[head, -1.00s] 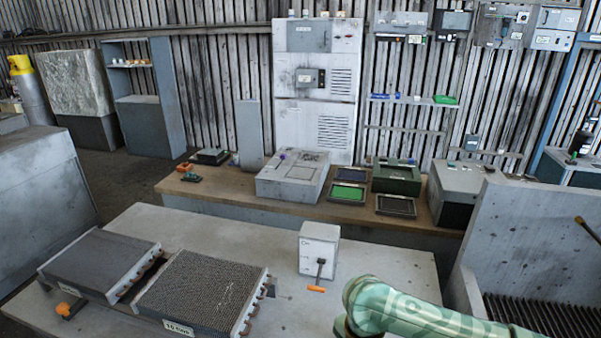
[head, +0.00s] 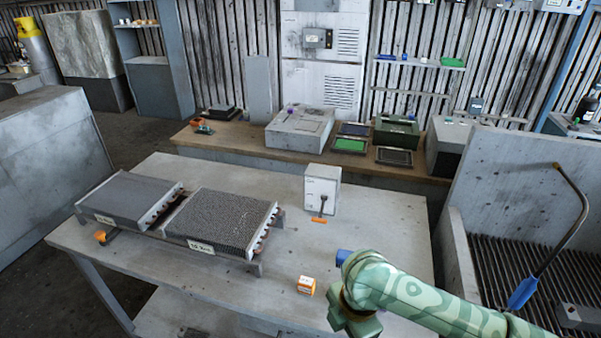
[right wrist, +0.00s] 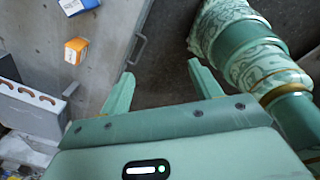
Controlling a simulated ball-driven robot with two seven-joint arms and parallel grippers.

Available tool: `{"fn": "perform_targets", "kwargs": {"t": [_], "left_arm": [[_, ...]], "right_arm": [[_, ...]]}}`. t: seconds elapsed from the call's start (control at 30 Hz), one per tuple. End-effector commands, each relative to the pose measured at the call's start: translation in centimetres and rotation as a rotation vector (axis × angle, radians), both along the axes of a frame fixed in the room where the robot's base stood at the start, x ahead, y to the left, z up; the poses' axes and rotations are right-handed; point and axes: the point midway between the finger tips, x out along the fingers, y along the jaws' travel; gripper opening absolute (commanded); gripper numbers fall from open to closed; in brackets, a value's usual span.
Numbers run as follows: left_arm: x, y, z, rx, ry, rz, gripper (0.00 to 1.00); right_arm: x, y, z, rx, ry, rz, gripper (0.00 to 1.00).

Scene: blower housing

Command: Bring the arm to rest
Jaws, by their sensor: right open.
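My right arm (head: 420,293) comes in from the right in the head view, green and patterned, bent over the front right of the grey table (head: 385,215). In the right wrist view my right gripper (right wrist: 165,78) is open, with nothing between its fingers. A small orange and white box (head: 306,285) stands on the table left of the arm; it also shows in the right wrist view (right wrist: 76,51), apart from the fingers. A blue box (right wrist: 77,5) lies beyond it; in the head view the arm partly hides a blue item (head: 342,257). My left gripper is not in view.
Two finned coil blocks (head: 222,222) lie on the table's left. A grey switch box (head: 322,188) stands at its back. A sink-like basin (head: 515,190) with a hose and blue nozzle (head: 523,292) is at the right. A wooden bench (head: 250,146) stands behind.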

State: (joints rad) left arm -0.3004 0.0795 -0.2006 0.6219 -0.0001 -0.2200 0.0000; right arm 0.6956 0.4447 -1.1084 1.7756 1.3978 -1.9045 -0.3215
Motion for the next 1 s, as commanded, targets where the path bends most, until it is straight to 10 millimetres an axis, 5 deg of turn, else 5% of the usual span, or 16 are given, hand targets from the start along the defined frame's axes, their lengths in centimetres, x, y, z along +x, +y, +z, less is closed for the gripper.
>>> {"fn": "perform_targets", "kwargs": {"t": [0.3,0.47,0.7,1.0], "left_arm": [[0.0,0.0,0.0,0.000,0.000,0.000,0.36],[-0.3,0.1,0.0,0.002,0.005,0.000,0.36],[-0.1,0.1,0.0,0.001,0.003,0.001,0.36],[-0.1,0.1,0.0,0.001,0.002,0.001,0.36]], "right_arm": [[-2.3,3.2,0.3,0.192,-0.115,-0.202,0.63],[-3.0,2.1,1.2,0.302,-0.217,-0.462,0.63],[-5.7,-8.1,2.0,0.287,-0.422,-0.985,0.63],[-11.9,-19.9,3.4,0.074,-0.632,-1.329,0.63]]}}
